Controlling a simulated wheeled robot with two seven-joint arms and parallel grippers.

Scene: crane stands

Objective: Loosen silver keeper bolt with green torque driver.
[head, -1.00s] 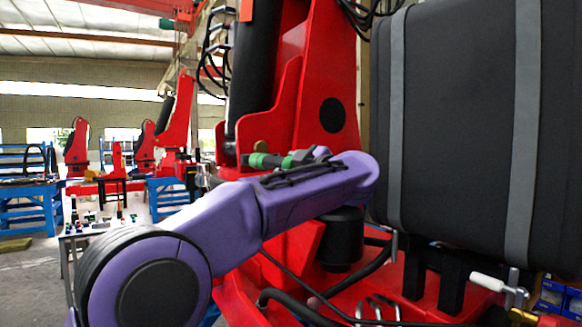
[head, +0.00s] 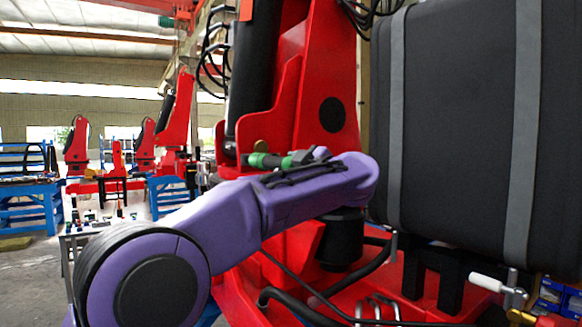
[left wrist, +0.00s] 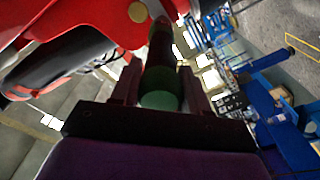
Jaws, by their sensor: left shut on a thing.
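My left gripper (head: 312,157) is at the end of my purple arm, in front of the red crane column. It is shut on the green torque driver (head: 288,162), which lies roughly level and points left toward a red bracket. In the left wrist view my gripper (left wrist: 160,76) has its two dark fingers on either side of the driver (left wrist: 160,101). The driver's dark shaft runs away toward red metal at the top. The silver keeper bolt cannot be made out clearly at the driver's far end. My right gripper is not in view.
A brass-coloured round head (head: 261,146) sits beside the driver's far end. The red crane column (head: 290,100) stands close behind. A large black strapped cylinder (head: 460,130) fills the right. A white-gripped lever (head: 488,283) stands low right. Blue racks (head: 25,205) are far left.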

